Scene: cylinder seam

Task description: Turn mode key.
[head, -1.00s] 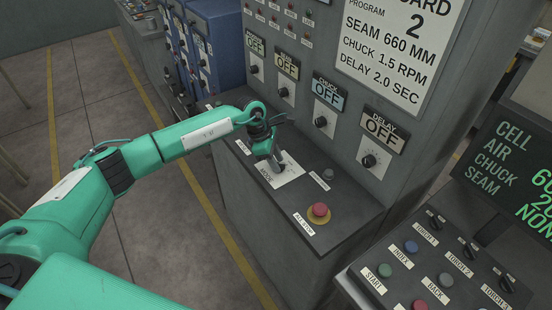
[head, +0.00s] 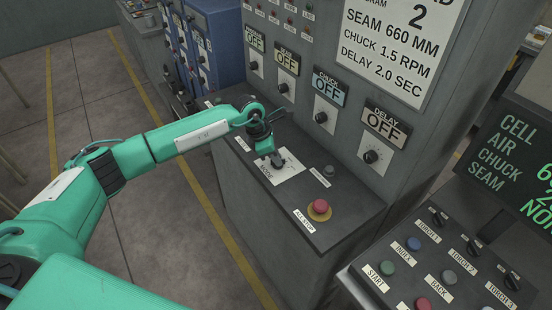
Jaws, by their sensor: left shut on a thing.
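The mode key sits on a white plate (head: 288,179) marked MODE on the sloped dark ledge of the grey cabinet. My left gripper (head: 277,161) reaches down over this plate from the left and is shut on the mode key, which its fingers mostly hide. I cannot tell which way the key points. My right gripper is not in view.
A red all-stop button (head: 320,207) on a yellow ring is right of the plate, and a small grey button (head: 328,170) is behind it. Knobs with OFF signs line the upright panel (head: 345,128). A button console (head: 440,270) stands at the lower right.

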